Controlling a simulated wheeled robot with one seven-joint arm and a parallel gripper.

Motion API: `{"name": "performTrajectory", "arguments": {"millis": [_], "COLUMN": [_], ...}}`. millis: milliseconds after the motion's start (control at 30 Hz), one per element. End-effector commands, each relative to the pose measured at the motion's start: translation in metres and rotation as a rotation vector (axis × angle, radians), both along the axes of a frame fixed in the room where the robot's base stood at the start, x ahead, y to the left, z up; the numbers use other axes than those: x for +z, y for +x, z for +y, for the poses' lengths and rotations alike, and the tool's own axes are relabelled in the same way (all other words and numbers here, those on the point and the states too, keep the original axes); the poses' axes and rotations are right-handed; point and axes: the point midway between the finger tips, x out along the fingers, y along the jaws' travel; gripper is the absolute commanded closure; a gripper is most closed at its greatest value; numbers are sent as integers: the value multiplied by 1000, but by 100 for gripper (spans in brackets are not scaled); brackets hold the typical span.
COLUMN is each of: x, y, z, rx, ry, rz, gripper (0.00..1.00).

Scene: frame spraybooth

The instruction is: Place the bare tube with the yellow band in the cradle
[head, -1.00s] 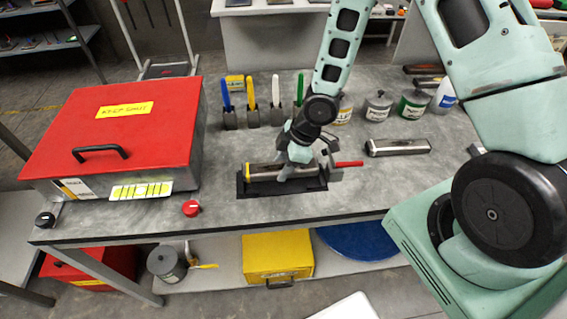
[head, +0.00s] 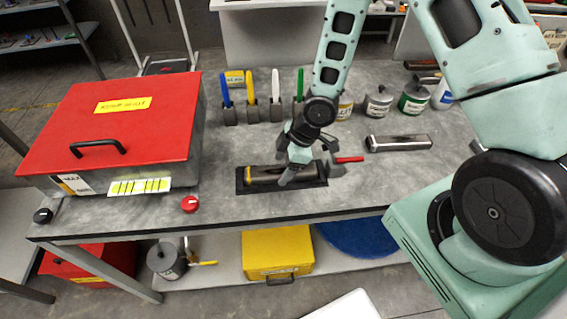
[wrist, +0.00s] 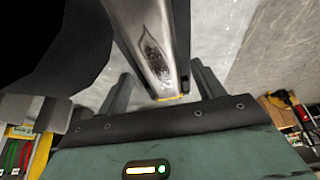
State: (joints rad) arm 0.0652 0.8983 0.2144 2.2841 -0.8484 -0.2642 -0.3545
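The bare tube with the yellow band (head: 268,175) lies lengthwise in the dark cradle (head: 241,186) on the bench, its yellow band at the left end. My gripper (head: 310,176) is over the tube's right part, which it partly hides. In the wrist view the tube (wrist: 150,40) runs between the two spread fingers, with gaps beside it; the gripper (wrist: 162,85) looks open. A red handle (head: 349,159) sticks out to the right of the cradle, partly behind my gripper.
Another metal tube (head: 398,143) lies on the bench to the right. A red-lidded box (head: 115,120) stands on the left. A red button (head: 190,204) is near the front edge. Coloured-handled tools (head: 251,95) and several cans (head: 378,104) stand behind.

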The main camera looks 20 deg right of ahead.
Motion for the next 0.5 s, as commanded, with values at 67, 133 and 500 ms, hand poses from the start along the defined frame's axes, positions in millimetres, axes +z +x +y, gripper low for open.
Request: {"name": "performTrajectory", "arguments": {"millis": [67,133,500], "x": [0,0,24], "y": [0,0,0], "z": [0,0,-5], "rx": [0,0,-6], "ry": [0,0,1], "rz": [0,0,-2], "gripper": [33,33,33]}}
